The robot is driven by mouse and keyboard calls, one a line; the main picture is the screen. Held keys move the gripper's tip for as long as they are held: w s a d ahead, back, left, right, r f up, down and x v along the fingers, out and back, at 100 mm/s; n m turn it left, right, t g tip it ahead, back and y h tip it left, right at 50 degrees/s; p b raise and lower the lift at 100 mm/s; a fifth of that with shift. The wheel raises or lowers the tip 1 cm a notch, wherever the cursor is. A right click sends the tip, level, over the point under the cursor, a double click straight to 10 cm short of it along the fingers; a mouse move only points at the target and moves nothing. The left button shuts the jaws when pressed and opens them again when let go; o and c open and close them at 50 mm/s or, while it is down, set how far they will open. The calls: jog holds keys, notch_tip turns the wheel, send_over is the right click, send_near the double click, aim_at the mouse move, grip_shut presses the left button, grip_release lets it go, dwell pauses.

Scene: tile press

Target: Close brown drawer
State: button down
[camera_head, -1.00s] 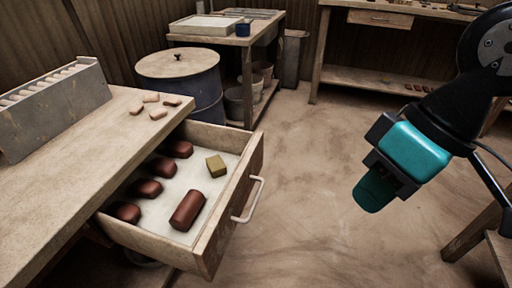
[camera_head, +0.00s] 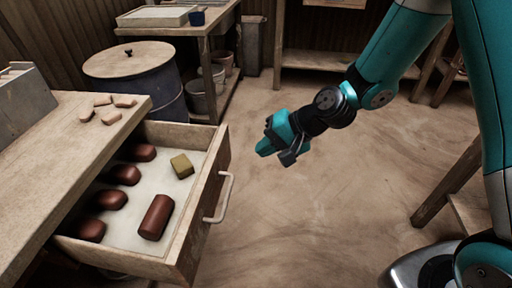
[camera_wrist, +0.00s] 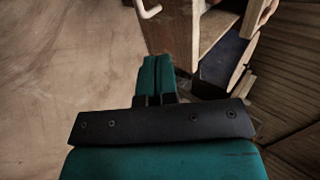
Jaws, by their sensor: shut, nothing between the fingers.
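The brown wooden drawer (camera_head: 206,205) is pulled out of the workbench at the left in the head view. Its front carries a pale curved handle (camera_head: 226,196). Inside lie several dark red-brown blocks (camera_head: 156,217) and one olive-yellow block (camera_head: 181,165). My gripper (camera_head: 268,146) is shut and empty, in the air to the right of the drawer, apart from the handle. In the wrist view my teal gripper fingers (camera_wrist: 155,75) are together, and the handle (camera_wrist: 149,9) shows at the top edge beside the drawer front (camera_wrist: 172,27).
The workbench top (camera_head: 65,145) holds several small tan pieces (camera_head: 113,117) and a grey rack (camera_head: 22,97). A lidded blue barrel (camera_head: 150,85) stands behind the drawer. A side table (camera_head: 205,35) is at the back. The floor right of the drawer is clear.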

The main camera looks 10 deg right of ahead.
aim_at(217, 163)
jog(key=x, duration=0.3)
jog(key=b+x, duration=0.1)
jog(key=x, duration=0.2)
jog(key=a+r+x, duration=0.1)
jog(key=x, duration=0.2)
jog(key=shift+w+a, duration=0.2)
jog(key=shift+a, duration=0.05)
jog(key=shift+w+a, duration=0.15)
jog(key=shift+a, duration=0.2)
jog(key=shift+w+a, duration=0.15)
jog(key=shift+a, duration=0.25)
